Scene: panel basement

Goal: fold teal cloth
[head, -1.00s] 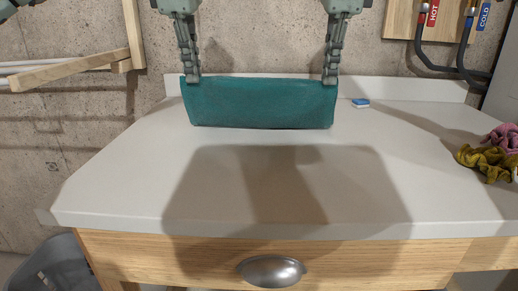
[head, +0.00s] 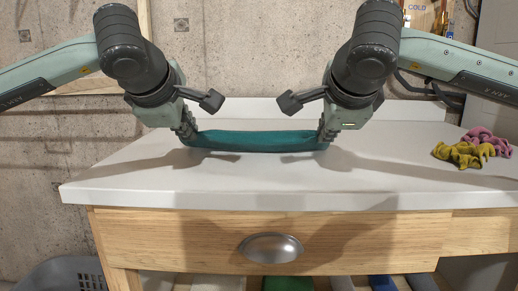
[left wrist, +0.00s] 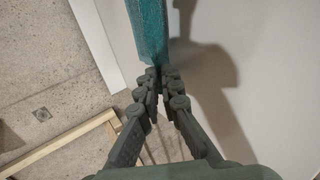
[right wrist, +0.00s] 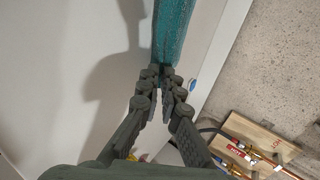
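The teal cloth (head: 255,141) stretches as a narrow folded band between my two grippers, low over the white worktop; I cannot tell how much of it touches the surface. My left gripper (head: 190,133) is shut on its left end, and the cloth runs up from the fingertips in the left wrist view (left wrist: 147,30). My right gripper (head: 323,133) is shut on its right end, and the cloth shows between the fingertips in the right wrist view (right wrist: 172,30). The fingers hide the gripped ends.
The white worktop (head: 260,185) is clear in front of the cloth. Yellow (head: 460,154) and pink (head: 485,139) crumpled items lie at its right end. A low upstand runs along the back. A wooden drawer front (head: 180,236) is below, and a grey basket (head: 62,276) stands at lower left.

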